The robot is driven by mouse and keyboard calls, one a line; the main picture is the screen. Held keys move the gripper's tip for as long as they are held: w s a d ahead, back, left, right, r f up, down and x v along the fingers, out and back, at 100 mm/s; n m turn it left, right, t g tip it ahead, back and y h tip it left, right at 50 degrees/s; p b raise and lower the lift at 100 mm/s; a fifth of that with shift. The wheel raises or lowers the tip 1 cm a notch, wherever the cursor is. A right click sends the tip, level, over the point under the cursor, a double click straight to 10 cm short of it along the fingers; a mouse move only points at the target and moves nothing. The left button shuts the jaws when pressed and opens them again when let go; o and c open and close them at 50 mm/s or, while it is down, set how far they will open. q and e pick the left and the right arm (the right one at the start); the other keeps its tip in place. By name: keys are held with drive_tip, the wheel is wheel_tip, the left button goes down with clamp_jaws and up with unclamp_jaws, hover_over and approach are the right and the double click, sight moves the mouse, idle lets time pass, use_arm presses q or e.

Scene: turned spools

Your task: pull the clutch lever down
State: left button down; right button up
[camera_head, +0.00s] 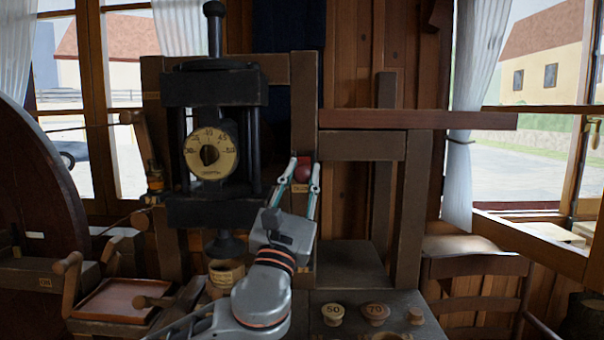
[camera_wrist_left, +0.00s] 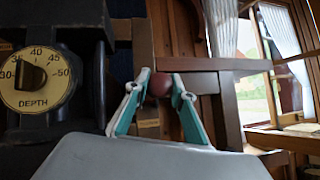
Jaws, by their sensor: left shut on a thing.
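The clutch lever shows as a round dark red knob (camera_head: 303,174) on the wooden post right of the black press. The knob also shows in the wrist view (camera_wrist_left: 159,84), between the fingertips. My left gripper (camera_head: 304,172) reaches up to it from below, its two teal-and-white fingers shut on the knob from the left and right. The lever's shaft is hidden behind the knob and fingers. A small label plate (camera_head: 300,188) sits just below the knob, partly covered by the fingers; I cannot read it surely. My right gripper is not in view.
The black press with a depth dial (camera_head: 211,152) stands close left of my gripper. A wooden beam (camera_head: 420,119) juts out to the right. Wooden knobs marked 50 (camera_head: 333,314) and 70 (camera_head: 375,314) stand below. A red-brown tray (camera_head: 117,299) lies at lower left.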

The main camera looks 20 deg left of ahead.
use_arm(q)
drive_tip(key=shift+w+d+f, duration=0.1)
drive_tip(key=shift+f, duration=0.25)
drive_tip(key=c, duration=1.7)
unclamp_jaws()
drive_tip(key=shift+r, duration=0.1)
drive_tip(key=v, duration=1.2)
